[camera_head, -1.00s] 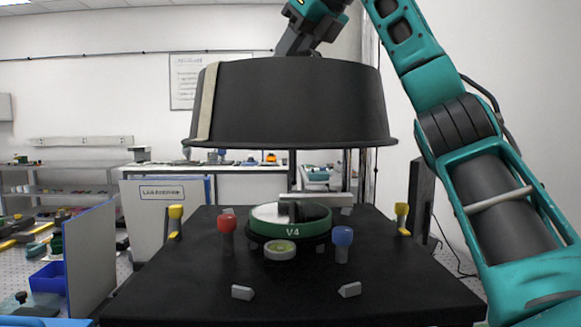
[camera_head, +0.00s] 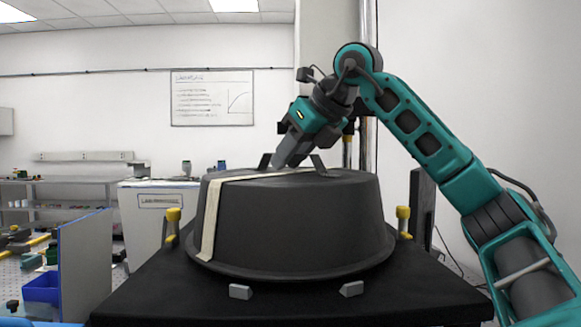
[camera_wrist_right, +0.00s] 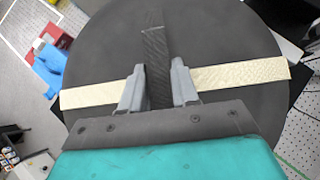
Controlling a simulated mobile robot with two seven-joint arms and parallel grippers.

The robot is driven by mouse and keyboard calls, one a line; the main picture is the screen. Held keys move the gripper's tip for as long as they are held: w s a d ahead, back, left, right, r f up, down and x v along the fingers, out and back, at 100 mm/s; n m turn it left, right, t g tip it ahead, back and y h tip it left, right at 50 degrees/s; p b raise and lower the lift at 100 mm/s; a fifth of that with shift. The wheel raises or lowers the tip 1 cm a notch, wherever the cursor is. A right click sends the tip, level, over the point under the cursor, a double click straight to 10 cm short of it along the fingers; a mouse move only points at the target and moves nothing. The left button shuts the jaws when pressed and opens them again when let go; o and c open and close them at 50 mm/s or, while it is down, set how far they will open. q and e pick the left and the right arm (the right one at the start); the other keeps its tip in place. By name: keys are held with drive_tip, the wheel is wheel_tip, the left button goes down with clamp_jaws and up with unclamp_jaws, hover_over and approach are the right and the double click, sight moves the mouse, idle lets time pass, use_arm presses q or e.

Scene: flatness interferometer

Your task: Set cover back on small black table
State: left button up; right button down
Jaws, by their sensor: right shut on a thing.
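The cover (camera_head: 295,225) is a large dark grey round tub, upside down, with a cream strap across its top and down its side. It sits level over the middle of the small black table (camera_head: 140,300), with its flared rim at or very near the tabletop. My right gripper (camera_head: 283,165) is on top of the cover, shut on its handle; in the right wrist view the gripper (camera_wrist_right: 158,88) has a finger on each side of the dark handle bar (camera_wrist_right: 155,55). The instrument under the cover is hidden. My left gripper is not in view.
Yellow-topped posts stand on the left (camera_head: 172,225) and right (camera_head: 403,220) of the cover. Two small grey blocks (camera_head: 240,291) (camera_head: 351,288) lie in front of its rim. A blue bin (camera_head: 42,290) and a grey panel (camera_head: 86,265) stand at the left.

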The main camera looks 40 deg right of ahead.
drive_tip(key=shift+f, duration=0.5)
drive_tip(key=c, duration=1.3)
unclamp_jaws()
drive_tip(key=shift+f, duration=0.2)
drive_tip(key=o, duration=0.5)
drive_tip(key=shift+c, duration=0.2)
drive_tip(key=shift+r, duration=0.1)
drive_tip(key=shift+s+r, duration=0.1)
drive_tip(key=shift+r, duration=0.1)
drive_tip(key=p+v, duration=0.1)
drive_tip(key=v, duration=1)
drive_tip(key=shift+s+r, duration=0.2)
drive_tip(key=shift+s, duration=0.05)
